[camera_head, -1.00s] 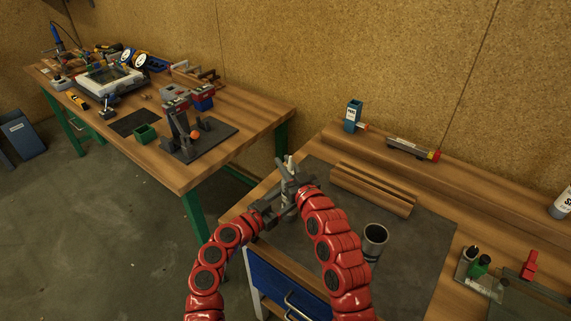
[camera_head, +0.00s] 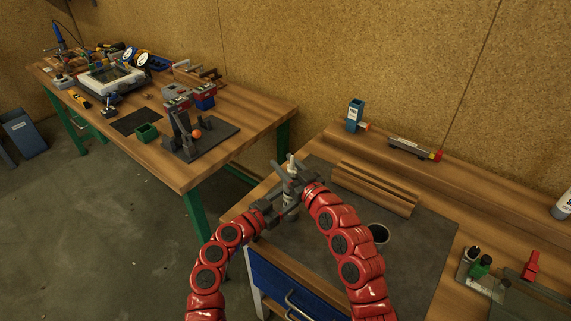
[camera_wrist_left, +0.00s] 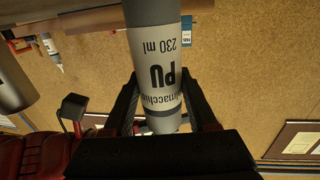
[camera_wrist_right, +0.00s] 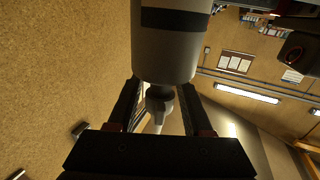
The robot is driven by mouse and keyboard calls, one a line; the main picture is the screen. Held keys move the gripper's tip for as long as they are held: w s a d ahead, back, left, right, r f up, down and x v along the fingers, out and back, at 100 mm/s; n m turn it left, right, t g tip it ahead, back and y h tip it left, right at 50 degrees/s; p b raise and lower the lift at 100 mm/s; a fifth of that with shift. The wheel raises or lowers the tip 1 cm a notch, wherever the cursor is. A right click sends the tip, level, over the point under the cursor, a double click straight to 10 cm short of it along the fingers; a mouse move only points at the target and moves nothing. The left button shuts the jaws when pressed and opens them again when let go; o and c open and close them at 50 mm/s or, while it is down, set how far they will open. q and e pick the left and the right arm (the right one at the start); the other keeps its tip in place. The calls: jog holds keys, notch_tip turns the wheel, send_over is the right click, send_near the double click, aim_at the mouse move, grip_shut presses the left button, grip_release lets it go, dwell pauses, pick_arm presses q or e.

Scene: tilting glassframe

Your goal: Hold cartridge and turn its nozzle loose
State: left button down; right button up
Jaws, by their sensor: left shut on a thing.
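My left gripper (camera_head: 278,209) is shut on the cartridge (camera_head: 291,213), a pale tube marked "PU 230 ml". The cartridge stands about upright above the front of the bench. In the left wrist view the cartridge (camera_wrist_left: 156,55) runs between both fingers. My right gripper (camera_head: 290,177) is at the cartridge's upper end, above the left one. In the right wrist view the grey nozzle (camera_wrist_right: 159,103) lies between its fingers, with small gaps seeming to show on both sides, so it looks open around the nozzle. The nozzle's pale tip (camera_head: 291,160) shows above the right gripper.
A dark cup (camera_head: 378,233) stands on the grey mat (camera_head: 420,245), partly behind my right arm. A ridged wooden block (camera_head: 375,188) lies behind. A blue box (camera_head: 355,115) and a grey tool (camera_head: 411,149) lie along the back. The mat's right part is clear.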

jog(key=v, duration=1.2)
pick_arm(q)
jog(key=shift+c, duration=0.6)
grip_release()
